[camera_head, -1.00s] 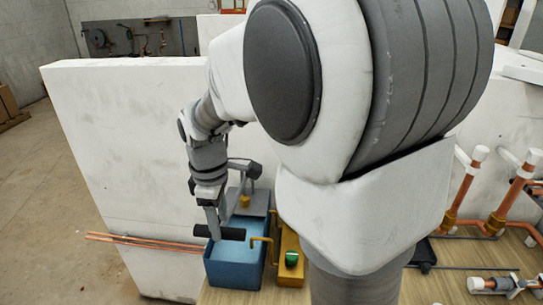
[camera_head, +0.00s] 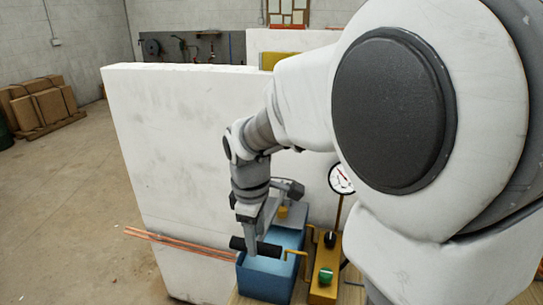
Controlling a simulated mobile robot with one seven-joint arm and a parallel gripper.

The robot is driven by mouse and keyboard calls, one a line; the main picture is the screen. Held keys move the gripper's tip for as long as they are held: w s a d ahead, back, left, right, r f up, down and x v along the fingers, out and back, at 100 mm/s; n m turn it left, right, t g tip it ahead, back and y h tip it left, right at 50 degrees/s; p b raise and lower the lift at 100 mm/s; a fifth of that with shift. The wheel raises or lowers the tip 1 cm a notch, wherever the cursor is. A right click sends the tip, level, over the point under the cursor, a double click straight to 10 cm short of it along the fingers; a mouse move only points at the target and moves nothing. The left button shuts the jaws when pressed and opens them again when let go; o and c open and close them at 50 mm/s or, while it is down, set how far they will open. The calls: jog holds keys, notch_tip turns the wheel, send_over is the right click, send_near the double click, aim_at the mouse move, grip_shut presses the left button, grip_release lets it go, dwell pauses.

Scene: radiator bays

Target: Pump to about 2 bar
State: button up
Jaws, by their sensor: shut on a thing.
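The test pump is a blue open-topped tank (camera_head: 266,280) on a bench at the lower middle of the head view. Its lever ends in a black bar grip (camera_head: 268,249) above the tank's near side. My gripper (camera_head: 251,241) points down and is shut on this grip; its fingertips are partly hidden. A round white pressure gauge (camera_head: 341,179) stands on a copper stem to the right of the tank, partly covered by my arm. Its needle is too small to read. A yellow block (camera_head: 322,287) beside the tank carries a green knob (camera_head: 325,275) and a black knob (camera_head: 330,240).
A white wall panel (camera_head: 180,160) stands behind the tank. Copper pipes (camera_head: 180,243) stick out left of the tank. My arm hides much of the right side. Stacked cardboard boxes (camera_head: 45,105) stand far left, with open concrete floor before them.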

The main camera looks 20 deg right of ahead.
jog(key=r+p, duration=0.2)
jog(key=w+d+r+p, duration=0.1)
jog(key=shift+w+d+r+g, duration=0.1)
jog(key=shift+r+g, duration=0.1)
jog(key=shift+g, duration=0.1)
jog(key=shift+w+d+r+y+p, duration=0.15)
jog(key=shift+y+p, duration=0.15)
jog(key=shift+p, duration=0.25)
jog(key=shift+c, duration=0.5)
jog(key=o, duration=0.9)
jog(key=shift+o, duration=0.5)
